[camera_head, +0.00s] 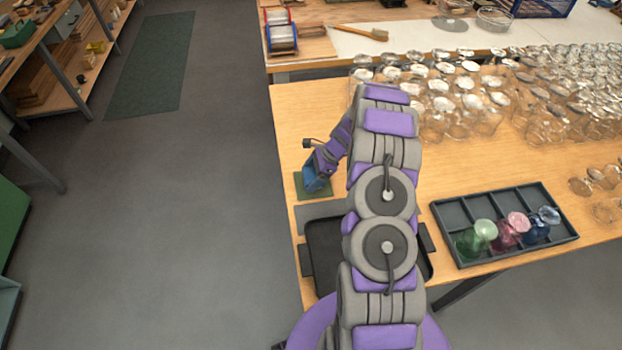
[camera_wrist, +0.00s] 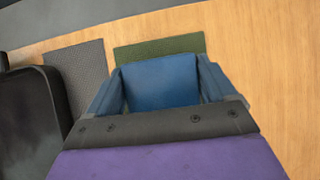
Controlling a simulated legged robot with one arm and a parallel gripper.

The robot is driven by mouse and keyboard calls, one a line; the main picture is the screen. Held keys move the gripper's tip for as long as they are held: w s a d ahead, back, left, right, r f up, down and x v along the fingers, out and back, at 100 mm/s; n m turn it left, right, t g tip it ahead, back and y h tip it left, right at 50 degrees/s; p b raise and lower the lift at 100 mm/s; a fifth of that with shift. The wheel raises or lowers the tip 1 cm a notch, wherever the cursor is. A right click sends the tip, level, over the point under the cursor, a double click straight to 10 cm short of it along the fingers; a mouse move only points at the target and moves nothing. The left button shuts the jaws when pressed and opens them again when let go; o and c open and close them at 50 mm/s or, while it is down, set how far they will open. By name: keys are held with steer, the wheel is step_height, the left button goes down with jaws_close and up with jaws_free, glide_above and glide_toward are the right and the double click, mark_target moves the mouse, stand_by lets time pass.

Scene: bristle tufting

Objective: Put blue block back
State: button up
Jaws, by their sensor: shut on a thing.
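The blue block (camera_head: 312,181) is between the jaws of my gripper (camera_head: 318,176), over a small dark green mat (camera_head: 299,188) near the left edge of the table. In the wrist view the blue block (camera_wrist: 160,84) fills the space between the two jaws of my gripper (camera_wrist: 158,80), which are shut on its sides. The green mat (camera_wrist: 160,46) shows just beyond it. I cannot tell whether the block touches the mat. The block's lower part is hidden by my gripper.
A grey mat (camera_head: 310,216) and a black tray (camera_head: 322,272) lie nearer, the tray partly behind my arm. A divided dark tray (camera_head: 452,214) holds green, pink and blue glasses at right. Many clear glasses (camera_head: 470,100) crowd the table's back.

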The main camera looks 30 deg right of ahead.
steer(key=shift+f, duration=0.55)
steer(key=shift+f, duration=0.1)
steer(key=o, duration=0.9)
steer(key=shift+s+f, duration=0.1)
